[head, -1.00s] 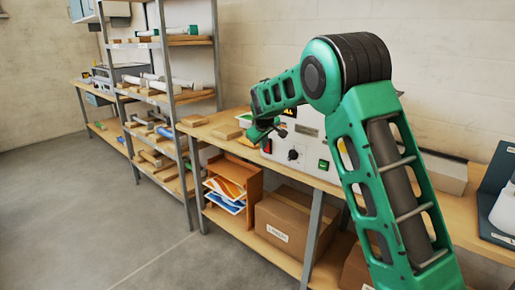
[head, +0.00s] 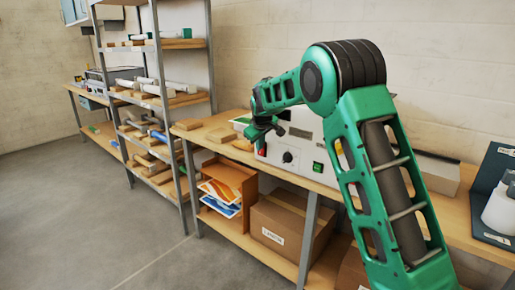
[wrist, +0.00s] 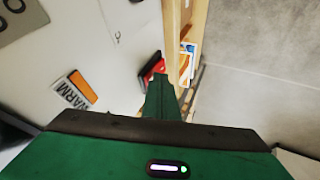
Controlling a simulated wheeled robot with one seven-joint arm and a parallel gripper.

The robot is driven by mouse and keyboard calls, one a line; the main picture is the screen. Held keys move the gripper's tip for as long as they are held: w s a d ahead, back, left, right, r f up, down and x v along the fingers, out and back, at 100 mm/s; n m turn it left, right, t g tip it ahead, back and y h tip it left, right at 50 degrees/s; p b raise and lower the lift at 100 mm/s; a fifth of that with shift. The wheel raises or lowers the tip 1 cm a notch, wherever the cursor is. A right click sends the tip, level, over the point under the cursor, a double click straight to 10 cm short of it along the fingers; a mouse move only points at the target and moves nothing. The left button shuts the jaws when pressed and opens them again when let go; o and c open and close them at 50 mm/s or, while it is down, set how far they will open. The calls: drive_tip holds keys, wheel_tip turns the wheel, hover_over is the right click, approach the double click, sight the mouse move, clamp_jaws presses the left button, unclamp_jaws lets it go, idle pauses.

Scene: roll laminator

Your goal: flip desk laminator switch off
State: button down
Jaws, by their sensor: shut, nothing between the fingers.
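The laminator (head: 305,140) is a pale box on the bench, partly hidden behind my arm. Its front panel has a black knob (head: 287,157), a green switch (head: 318,167) and, at the left end, a red switch (head: 261,150) just below my gripper. In the wrist view the red switch (wrist: 151,66) sits in a black frame near the panel's edge. My gripper (head: 263,136) is shut and empty in front of the panel's left end. Its green fingertips (wrist: 160,80) overlap the lower part of the red switch in the wrist view. I cannot tell whether they touch it.
In the wrist view a WARM label (wrist: 77,91) lies left of the fingers. Wooden blocks (head: 222,136) lie on the bench left of the laminator. Below are an orange paper tray (head: 233,177) and a cardboard box (head: 285,225). The floor (head: 120,220) in front is clear.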

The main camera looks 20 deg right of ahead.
drive_tip(key=shift+r, duration=0.2)
drive_tip(key=shift+r, duration=0.6)
drive_tip(key=a+v, duration=0.1)
drive_tip(key=v, duration=1)
drive_tip(key=shift+s+a+r, duration=0.2)
drive_tip(key=shift+s+r, duration=0.05)
